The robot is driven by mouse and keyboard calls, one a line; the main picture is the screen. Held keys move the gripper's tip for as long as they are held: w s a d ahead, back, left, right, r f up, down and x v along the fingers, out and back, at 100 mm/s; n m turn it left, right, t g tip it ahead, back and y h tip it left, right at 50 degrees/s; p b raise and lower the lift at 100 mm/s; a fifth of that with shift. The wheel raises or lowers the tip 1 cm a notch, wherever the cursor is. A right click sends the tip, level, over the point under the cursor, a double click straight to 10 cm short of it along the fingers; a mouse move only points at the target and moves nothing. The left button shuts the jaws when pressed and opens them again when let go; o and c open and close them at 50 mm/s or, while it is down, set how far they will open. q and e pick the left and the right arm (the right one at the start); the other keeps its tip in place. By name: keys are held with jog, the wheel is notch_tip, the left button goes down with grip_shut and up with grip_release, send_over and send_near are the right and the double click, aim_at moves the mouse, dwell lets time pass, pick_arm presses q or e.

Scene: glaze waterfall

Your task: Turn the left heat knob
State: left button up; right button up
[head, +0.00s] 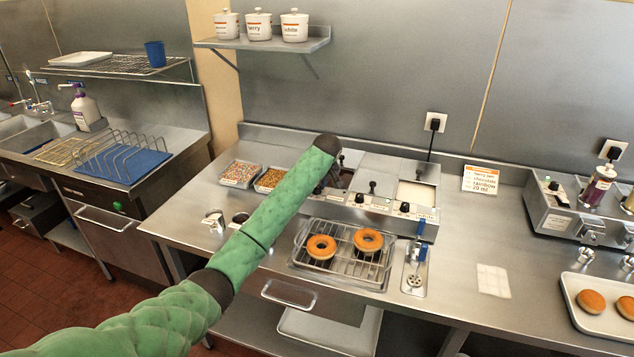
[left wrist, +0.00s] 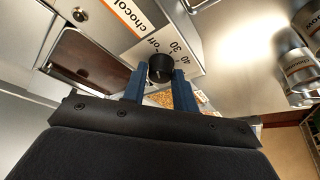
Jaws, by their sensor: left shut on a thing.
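The warmer unit (head: 385,213) stands against the back of the counter, with wells on top and black knobs along its front. In the left wrist view a round black heat knob (left wrist: 160,68) sits on a white dial plate marked off, 30 and 40, beside a "chocol..." label (left wrist: 128,14). My left gripper (left wrist: 160,82) is shut on this knob, one blue finger on each side. In the head view my left gripper (head: 329,181) is at the left end of the warmer, mostly hidden behind my green forearm, which also hides the left knob. My right gripper is not in view.
A wire rack with two donuts (head: 321,246) lies in front of the warmer. Topping trays (head: 241,174) stand to its left, partly behind my arm. A blue-handled tool (head: 420,254) rests to the right of the rack.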

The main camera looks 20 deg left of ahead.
pick_arm(q)
jog(key=shift+n, duration=0.5)
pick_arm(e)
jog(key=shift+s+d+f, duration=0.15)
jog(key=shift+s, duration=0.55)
pick_arm(q)
jog(key=o, duration=1)
jog(key=shift+c, duration=0.2)
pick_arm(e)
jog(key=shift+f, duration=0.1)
pick_arm(q)
jog(key=shift+d+r, duration=0.1)
jog(key=shift+r, duration=0.15)
jog(key=b+v, duration=0.2)
jog(key=v, duration=0.3)
jog(key=shift+s+d+r, duration=0.1)
jog(key=shift+d+r, duration=0.1)
jog(key=shift+r, duration=0.1)
jog(key=shift+s+d+r+b, duration=0.1)
jog(key=shift+s+r+b, duration=0.1)
jog(key=shift+r+b, duration=0.35)
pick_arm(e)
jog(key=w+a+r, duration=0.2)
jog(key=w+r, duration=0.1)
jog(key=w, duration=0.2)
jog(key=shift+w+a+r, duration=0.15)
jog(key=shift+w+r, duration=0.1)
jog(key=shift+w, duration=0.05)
pick_arm(q)
jog(key=shift+r, duration=0.1)
